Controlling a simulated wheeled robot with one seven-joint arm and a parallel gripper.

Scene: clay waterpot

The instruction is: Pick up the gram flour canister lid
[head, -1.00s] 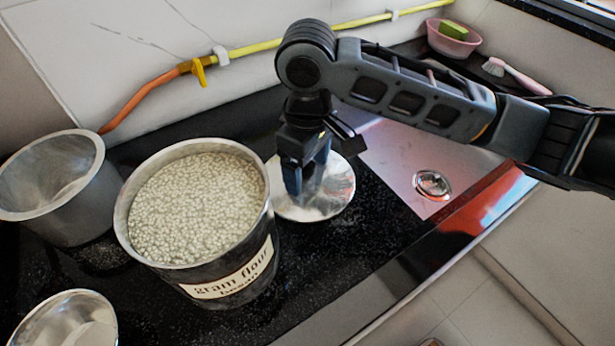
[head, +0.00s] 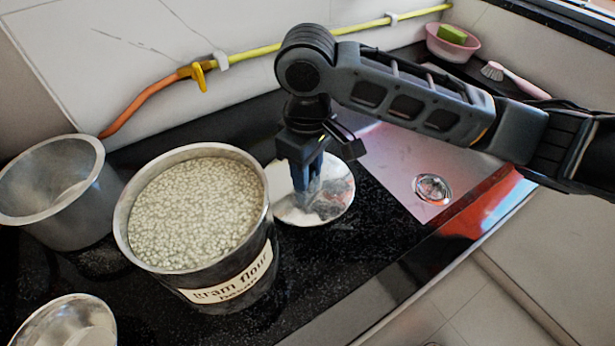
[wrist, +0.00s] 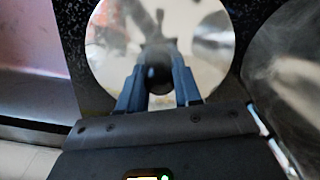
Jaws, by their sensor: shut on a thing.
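The gram flour canister (head: 195,225) stands on the black counter, open at the top and full of pale grains, with its label facing front. Its round shiny metal lid (head: 335,203) lies on the counter just right of the canister. My gripper (head: 306,188) points down over the lid. In the wrist view the lid (wrist: 108,50) is a bright disc, and my gripper's fingers (wrist: 158,95) are on either side of a dark knob-like shape (wrist: 158,72) at its middle. My gripper is shut on the lid there. The fingertips' exact contact is hard to see.
An empty metal pot (head: 60,200) stands left of the canister, and a metal bowl (head: 68,325) sits at the lower left. A steel sink with a drain (head: 432,189) lies to the right. A yellow and orange pipe (head: 255,47) runs along the wall.

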